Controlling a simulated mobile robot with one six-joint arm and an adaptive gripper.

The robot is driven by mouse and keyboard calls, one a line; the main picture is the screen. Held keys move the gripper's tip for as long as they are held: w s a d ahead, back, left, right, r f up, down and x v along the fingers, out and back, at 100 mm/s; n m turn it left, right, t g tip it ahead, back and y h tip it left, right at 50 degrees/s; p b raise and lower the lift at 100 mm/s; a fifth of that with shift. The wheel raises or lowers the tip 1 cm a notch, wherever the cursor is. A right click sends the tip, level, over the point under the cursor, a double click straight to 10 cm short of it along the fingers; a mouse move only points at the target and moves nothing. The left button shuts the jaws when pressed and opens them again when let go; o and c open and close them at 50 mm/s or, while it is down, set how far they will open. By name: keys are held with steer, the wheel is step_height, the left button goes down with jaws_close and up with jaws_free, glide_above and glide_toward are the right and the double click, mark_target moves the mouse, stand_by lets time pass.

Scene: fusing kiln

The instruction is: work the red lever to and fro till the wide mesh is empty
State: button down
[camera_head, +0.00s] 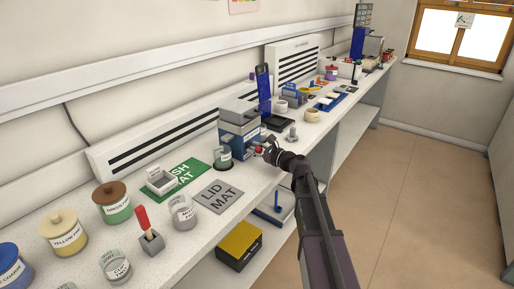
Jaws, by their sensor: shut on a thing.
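A grey and blue machine (240,118) stands on the counter against the wall side. A red knob, the end of the red lever (259,149), shows at its front right. My gripper (264,150) reaches in from the right and is shut on the lever; the fingers are small and partly hidden by my wrist.
A green mesh mat (187,170) bears a small pale box-like thing (161,180). Floor right of the counter is clear.

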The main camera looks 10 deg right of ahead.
steer(key=shift+s+a, duration=0.1)
steer(key=shift+a, duration=0.15)
steer(key=c, duration=0.7)
jaws_free()
steer(key=shift+s+d, duration=0.1)
steer(key=shift+d, duration=0.05)
steer(key=v, duration=1.1)
steer(key=shift+s+d, duration=0.2)
steer(key=shift+d, duration=0.1)
